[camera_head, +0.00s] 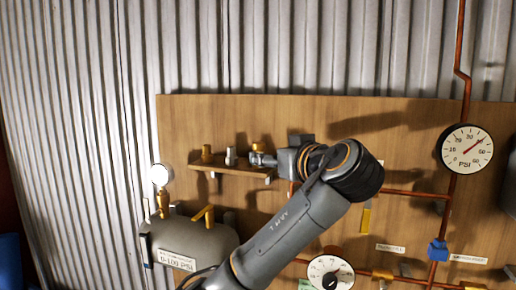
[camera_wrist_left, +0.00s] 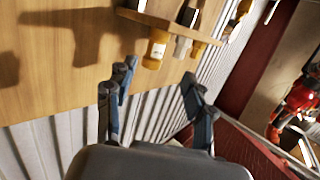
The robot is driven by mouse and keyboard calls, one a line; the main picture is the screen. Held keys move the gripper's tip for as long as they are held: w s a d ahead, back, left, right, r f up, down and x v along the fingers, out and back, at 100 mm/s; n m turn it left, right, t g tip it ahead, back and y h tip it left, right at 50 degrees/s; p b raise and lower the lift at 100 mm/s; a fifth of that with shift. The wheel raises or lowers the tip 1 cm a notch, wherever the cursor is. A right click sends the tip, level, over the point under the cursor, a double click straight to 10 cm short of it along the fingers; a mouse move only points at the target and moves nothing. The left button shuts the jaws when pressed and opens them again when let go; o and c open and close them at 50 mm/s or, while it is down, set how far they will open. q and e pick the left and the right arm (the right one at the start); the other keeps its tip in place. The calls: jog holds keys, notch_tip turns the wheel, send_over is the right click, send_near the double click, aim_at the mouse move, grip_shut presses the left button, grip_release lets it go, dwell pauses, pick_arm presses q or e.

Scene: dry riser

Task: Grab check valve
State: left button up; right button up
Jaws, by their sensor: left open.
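A small wooden shelf (camera_head: 235,171) on the panel holds a brass fitting (camera_head: 207,154) at left, a silver fitting (camera_head: 231,157) in the middle and a gold-coloured fitting (camera_head: 258,148) at right. I cannot tell which is the check valve. My left gripper (camera_head: 264,160) reaches in from the right, at the shelf's right end beside the gold-coloured fitting. In the left wrist view, the left gripper (camera_wrist_left: 158,74) is open with nothing held, and a brass fitting (camera_wrist_left: 157,50) shows just beyond the fingertips, by the shelf (camera_wrist_left: 135,14). My right gripper is out of view.
A grey tank (camera_head: 200,245) with a gauge (camera_head: 160,176) stands below left of the shelf. Red pipes, a PSI gauge (camera_head: 466,149), a lower gauge (camera_head: 330,273) and a blue valve (camera_head: 437,250) are at right. Corrugated metal (camera_head: 280,45) is behind the panel.

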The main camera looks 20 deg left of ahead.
aim_at(261, 151)
pick_arm(q)
jog(key=p+x, duration=0.2)
jog(key=x, duration=0.1)
jog(key=p+x, duration=0.3)
jog(key=shift+w+r, duration=0.15)
jog(key=shift+w, duration=0.45)
jog(key=shift+f, duration=0.2)
jog(key=shift+d, duration=0.15)
jog(key=c, duration=0.6)
grip_shut()
